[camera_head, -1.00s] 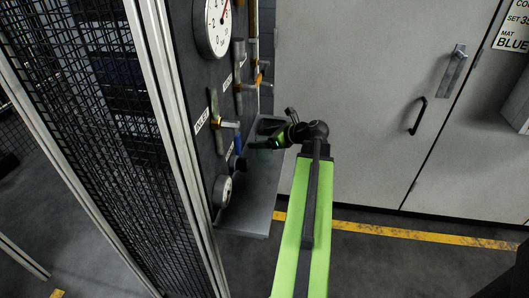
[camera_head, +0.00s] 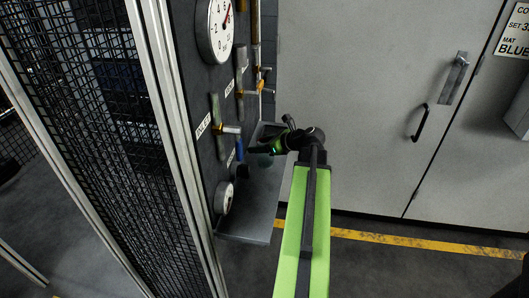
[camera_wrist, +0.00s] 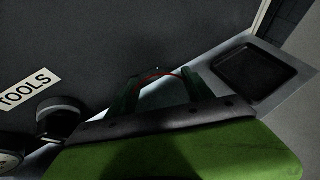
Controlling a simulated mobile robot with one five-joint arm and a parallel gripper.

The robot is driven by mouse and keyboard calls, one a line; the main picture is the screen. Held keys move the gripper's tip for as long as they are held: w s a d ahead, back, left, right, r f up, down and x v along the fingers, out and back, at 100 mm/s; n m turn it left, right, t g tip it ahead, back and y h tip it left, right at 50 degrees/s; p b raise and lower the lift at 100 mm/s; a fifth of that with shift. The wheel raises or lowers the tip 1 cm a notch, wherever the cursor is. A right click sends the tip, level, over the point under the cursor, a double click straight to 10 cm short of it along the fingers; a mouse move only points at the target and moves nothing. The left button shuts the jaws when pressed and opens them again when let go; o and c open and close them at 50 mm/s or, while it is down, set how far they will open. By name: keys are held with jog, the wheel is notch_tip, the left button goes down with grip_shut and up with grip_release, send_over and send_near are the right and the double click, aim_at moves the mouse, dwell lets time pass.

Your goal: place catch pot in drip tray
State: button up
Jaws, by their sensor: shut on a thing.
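My gripper (camera_head: 256,149) is over the grey shelf at the panel's foot, close to the panel. In the wrist view its two dark fingers (camera_wrist: 160,94) are shut on the catch pot (camera_wrist: 161,88), a dark, dim vessel with a thin red line along its rim. In the head view the pot (camera_head: 265,161) is a small grey-green shape under the fingers, partly hidden. The drip tray (camera_wrist: 250,97) is a black, shallow, square tray on the shelf, right of the pot in the wrist view and apart from it. Its inside looks empty.
The dark panel (camera_head: 205,90) with gauges, valves and handles stands left of my gripper. A black round holder (camera_wrist: 60,117) sticks out near the TOOLS label (camera_wrist: 28,90). The shelf (camera_head: 249,215) has bare room at its near end. Grey cabinet doors (camera_head: 350,100) stand behind.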

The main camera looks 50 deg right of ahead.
jog(key=s+d+r+p, duration=0.4)
jog(key=s+r+p, duration=0.7)
